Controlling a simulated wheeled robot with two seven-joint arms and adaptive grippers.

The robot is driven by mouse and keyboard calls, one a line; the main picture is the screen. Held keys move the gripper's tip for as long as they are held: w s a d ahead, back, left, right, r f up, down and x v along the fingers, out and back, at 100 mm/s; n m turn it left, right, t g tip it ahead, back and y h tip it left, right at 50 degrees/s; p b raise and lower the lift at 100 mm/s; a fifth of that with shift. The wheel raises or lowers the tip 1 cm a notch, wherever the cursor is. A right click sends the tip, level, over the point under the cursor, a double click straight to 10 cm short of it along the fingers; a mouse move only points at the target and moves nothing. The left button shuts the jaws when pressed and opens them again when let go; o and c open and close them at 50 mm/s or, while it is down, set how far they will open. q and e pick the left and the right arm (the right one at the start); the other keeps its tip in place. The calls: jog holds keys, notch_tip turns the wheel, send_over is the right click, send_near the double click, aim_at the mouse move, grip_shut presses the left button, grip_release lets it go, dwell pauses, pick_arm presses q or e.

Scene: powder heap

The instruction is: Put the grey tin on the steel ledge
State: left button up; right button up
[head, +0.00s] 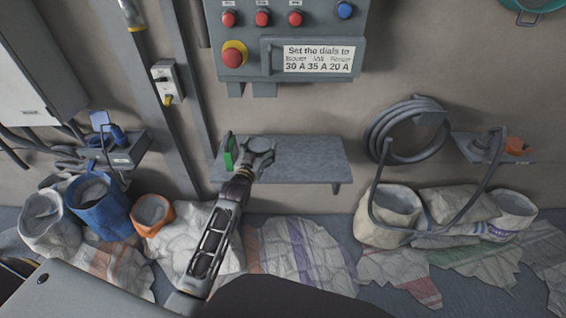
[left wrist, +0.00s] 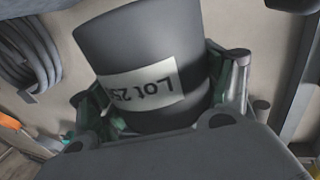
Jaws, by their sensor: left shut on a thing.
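The grey tin (left wrist: 140,50) is a dark grey cylinder with a white label reading "Lot 25", upside down in the left wrist view. My left gripper (left wrist: 160,105) is shut on it, with a finger on either side. In the head view my left gripper (head: 260,155) is over the left part of the steel ledge (head: 315,160), a grey shelf on the wall. At this size I cannot tell whether the tin touches the ledge. My right gripper is not in view.
A green item (head: 229,152) stands at the ledge's left end, close to my gripper. The ledge's right part is bare. A control box (head: 290,40) with buttons hangs above.

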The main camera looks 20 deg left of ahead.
pick_arm(q)
jog(key=w+b, duration=0.1)
jog(key=w+a+b, duration=0.1)
jog(key=w+b, duration=0.1)
jog(key=shift+w+a, duration=0.4)
jog(key=shift+w+a+r+y+b, duration=0.15)
jog(key=shift+w+a+b, duration=0.2)
jog(key=shift+w+b, duration=0.2)
jog(key=shift+w+a+r+y+b, duration=0.1)
jog(key=shift+w+a+y+b, duration=0.05)
jog(key=shift+w+a+b, duration=0.3)
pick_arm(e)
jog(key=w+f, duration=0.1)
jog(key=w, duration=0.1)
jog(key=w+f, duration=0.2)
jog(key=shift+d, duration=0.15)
pick_arm(q)
jog(key=shift+d, duration=0.1)
notch_tip(320, 180, down, 6)
jog(key=b, duration=0.1)
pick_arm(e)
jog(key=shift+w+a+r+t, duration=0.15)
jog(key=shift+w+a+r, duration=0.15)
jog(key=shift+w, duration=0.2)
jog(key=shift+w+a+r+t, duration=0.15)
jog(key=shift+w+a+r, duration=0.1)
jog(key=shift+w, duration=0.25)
